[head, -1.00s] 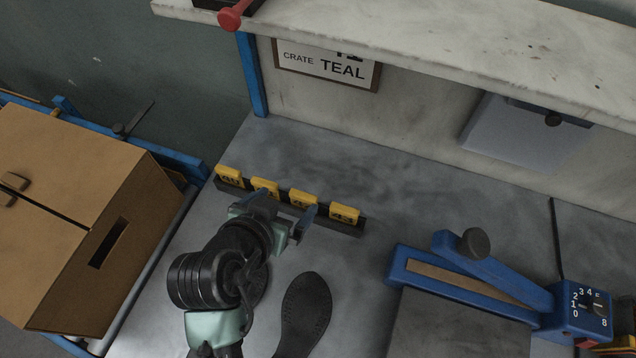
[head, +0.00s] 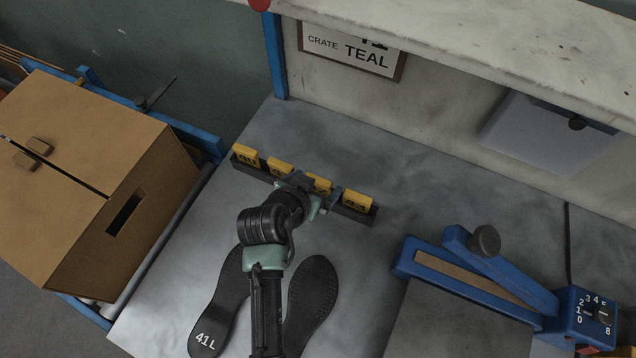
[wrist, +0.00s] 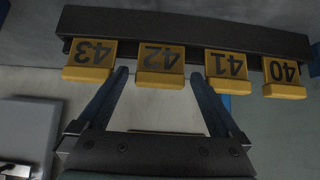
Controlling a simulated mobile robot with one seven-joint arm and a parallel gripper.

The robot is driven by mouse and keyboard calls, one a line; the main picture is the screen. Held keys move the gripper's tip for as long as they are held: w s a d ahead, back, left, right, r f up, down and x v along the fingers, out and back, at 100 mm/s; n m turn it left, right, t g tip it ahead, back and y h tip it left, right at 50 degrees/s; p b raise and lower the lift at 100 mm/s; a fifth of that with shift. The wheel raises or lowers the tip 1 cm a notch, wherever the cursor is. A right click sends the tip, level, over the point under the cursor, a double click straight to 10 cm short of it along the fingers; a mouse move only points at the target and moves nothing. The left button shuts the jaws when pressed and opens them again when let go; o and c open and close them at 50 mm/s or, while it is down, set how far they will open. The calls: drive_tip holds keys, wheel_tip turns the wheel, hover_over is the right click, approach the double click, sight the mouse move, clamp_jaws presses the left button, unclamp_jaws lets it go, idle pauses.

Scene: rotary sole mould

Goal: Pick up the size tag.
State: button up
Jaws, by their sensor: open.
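Several yellow size tags stand in a row on a dark rack (head: 364,214); it also shows in the wrist view (wrist: 180,32). From left in the head view they are 40 (head: 246,154), 41 (head: 279,168), 42 (head: 319,184) and 43 (head: 355,200). The wrist view shows them upside down: 43 (wrist: 90,60), 42 (wrist: 160,65), 41 (wrist: 226,66), 40 (wrist: 283,76). My gripper (wrist: 160,76) is open and empty. Its fingers show either side of the 42 tag in the wrist view; contact cannot be told. In the head view my gripper (head: 319,190) is at the same tag.
Two dark soles lie in front of the rack, the left (head: 222,305) marked 41 L, the right (head: 312,290) partly behind my arm. A cardboard box (head: 90,190) stands left. A blue clamp fixture (head: 470,270) is at right. A sign (head: 350,50) reads CRATE TEAL.

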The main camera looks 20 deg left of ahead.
drive_tip(key=shift+x, duration=0.9)
drive_tip(key=shift+r, duration=0.1)
drive_tip(key=c, duration=1.4)
